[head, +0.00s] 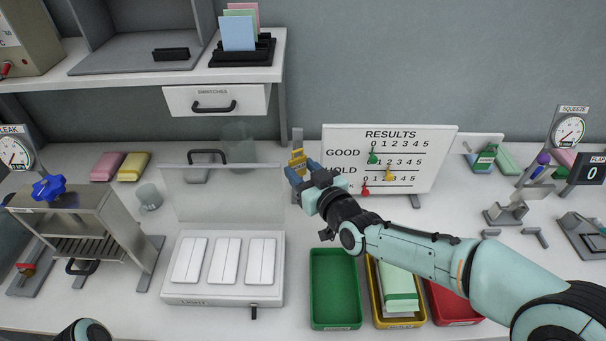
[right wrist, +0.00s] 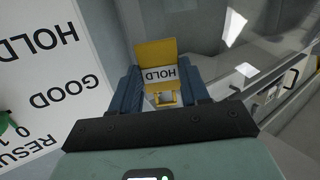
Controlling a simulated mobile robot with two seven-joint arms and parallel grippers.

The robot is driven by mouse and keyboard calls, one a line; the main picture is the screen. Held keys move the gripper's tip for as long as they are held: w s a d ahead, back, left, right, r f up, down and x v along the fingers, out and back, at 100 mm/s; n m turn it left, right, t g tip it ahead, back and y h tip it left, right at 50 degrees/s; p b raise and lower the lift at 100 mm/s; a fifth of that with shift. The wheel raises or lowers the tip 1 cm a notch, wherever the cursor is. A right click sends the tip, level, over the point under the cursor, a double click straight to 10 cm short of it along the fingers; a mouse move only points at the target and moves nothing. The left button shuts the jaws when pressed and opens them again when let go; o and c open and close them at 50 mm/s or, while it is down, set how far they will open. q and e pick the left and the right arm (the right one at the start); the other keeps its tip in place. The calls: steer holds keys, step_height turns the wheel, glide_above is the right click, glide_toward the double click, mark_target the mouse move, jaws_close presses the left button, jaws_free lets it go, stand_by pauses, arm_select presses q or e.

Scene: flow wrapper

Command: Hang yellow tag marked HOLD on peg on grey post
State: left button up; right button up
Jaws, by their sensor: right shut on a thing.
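The yellow tag marked HOLD (head: 297,157) is between the blue fingers of my right gripper (head: 295,174), which is shut on it. In the right wrist view the tag (right wrist: 155,50) shows its HOLD label upside down between the fingers (right wrist: 160,95). The grey post (head: 297,134) rises directly behind the tag in the head view, left of the results board. Its peg is hidden, and I cannot tell whether the tag touches it. My left gripper is out of view; only a bit of my left arm shows at the bottom left.
The white RESULTS board (head: 436,150) stands close to the right of my gripper. The light box (head: 222,296) with its clear upright panel (head: 230,197) is on the left. Green (head: 335,323), yellow (head: 398,321) and red (head: 441,306) trays lie below my right arm.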

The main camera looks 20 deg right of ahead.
mark_target(305, 165)
steer(key=shift+w+d+p, duration=0.15)
steer(key=shift+w+p, duration=0.25)
steer(key=shift+w, duration=0.1)
steer(key=shift+w+d+p, duration=0.15)
steer(key=shift+w+p, duration=0.2)
steer(key=shift+w, duration=0.15)
steer(key=shift+w+d+f+b, duration=0.1)
steer(key=shift+w+f+b, duration=0.3)
steer(key=shift+b, duration=0.15)
steer(key=shift+w+r+b, duration=0.1)
steer(key=shift+b, duration=0.2)
steer(key=o, duration=1.1)
